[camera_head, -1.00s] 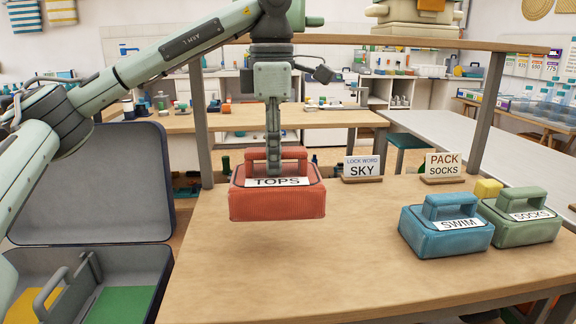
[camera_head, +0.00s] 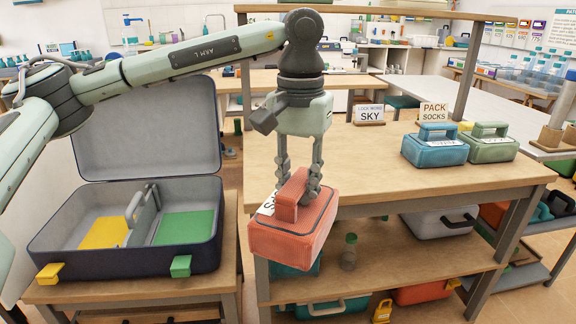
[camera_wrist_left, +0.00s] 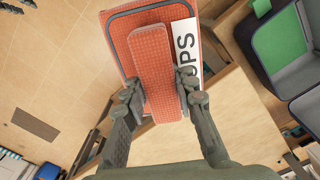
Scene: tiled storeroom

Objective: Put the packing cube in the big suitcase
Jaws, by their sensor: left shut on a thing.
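My left gripper (camera_head: 300,180) is shut on the handle of the red packing cube (camera_head: 292,232), labelled TOPS. The cube hangs tilted in the air in front of the table's left front edge. In the left wrist view the fingers (camera_wrist_left: 160,105) clasp the handle of the red cube (camera_wrist_left: 125,45). The open suitcase (camera_head: 130,262) is to the left, with yellow and green sections and a grey divider between them. A blue cube (camera_head: 437,150) and a green cube (camera_head: 489,148) stand on the table. My right gripper is not in view.
Signs reading LOCK WORD SKY (camera_head: 369,114) and PACK SOCKS (camera_head: 433,112) stand on the wooden table (camera_head: 385,182). The suitcase lid (camera_head: 148,128) stands up behind its base. A lower shelf (camera_head: 400,262) holds several cases. A gap separates suitcase stand and table.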

